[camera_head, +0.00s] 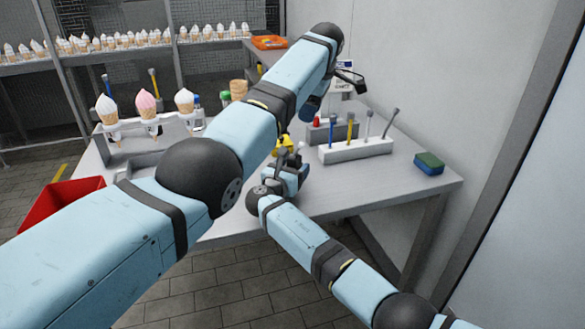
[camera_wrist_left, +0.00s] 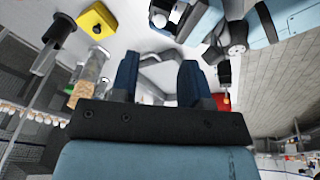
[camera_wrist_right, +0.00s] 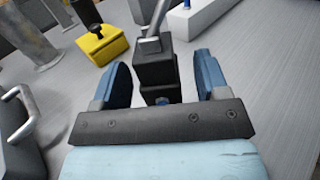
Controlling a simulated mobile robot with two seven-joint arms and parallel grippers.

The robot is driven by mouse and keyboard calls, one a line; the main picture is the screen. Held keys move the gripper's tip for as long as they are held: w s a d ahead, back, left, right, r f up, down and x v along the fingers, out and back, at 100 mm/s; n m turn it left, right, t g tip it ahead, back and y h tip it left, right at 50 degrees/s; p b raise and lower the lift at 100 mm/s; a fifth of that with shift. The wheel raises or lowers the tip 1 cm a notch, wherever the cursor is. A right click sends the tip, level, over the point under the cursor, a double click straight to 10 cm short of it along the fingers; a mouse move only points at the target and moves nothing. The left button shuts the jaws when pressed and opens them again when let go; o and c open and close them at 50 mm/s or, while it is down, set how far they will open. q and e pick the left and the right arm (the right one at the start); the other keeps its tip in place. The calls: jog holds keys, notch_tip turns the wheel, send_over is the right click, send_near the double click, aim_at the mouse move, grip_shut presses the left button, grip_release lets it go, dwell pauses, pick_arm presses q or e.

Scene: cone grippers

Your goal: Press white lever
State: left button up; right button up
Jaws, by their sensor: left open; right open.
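A pale metallic lever (camera_wrist_right: 155,22) rises from a dark block (camera_wrist_right: 158,75) in the right wrist view. My right gripper (camera_wrist_right: 163,85) is open, with one finger on each side of that block; I cannot tell whether they touch it. In the head view my right gripper (camera_head: 287,172) is low over the table. Another pale-tipped lever (camera_head: 369,118) stands on a white block (camera_head: 350,151) beside blue and yellow ones. I cannot tell which pale lever counts as white.
A yellow block with a black knob (camera_wrist_right: 102,45) stands left of the dark block. Ice cream cones (camera_head: 148,107) stand in a rack at left, near a red bin (camera_head: 62,203). A green-blue sponge (camera_head: 429,163) lies at the table's right end, with clear tabletop around it.

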jog(key=c, duration=1.1)
pick_arm(q)
jog(key=c, duration=0.6)
jog(key=shift+w+a+r+m, duration=0.15)
jog(key=shift+a+m, duration=0.1)
jog(key=shift+m, duration=0.25)
grip_shut()
jog(key=s+d+f+n+t+y, duration=0.2)
jog(key=s+f+n+t, duration=0.2)
jog(key=s+n, duration=0.3)
jog(key=s+d+f+n+t+y, duration=0.2)
jog(key=s+d+f+n+t, duration=0.1)
jog(key=n, duration=1.4)
jog(key=shift+s+d+f+t+y, duration=0.3)
jog(key=shift+s+f+t, duration=0.4)
jog(key=shift+s+t, duration=0.9)
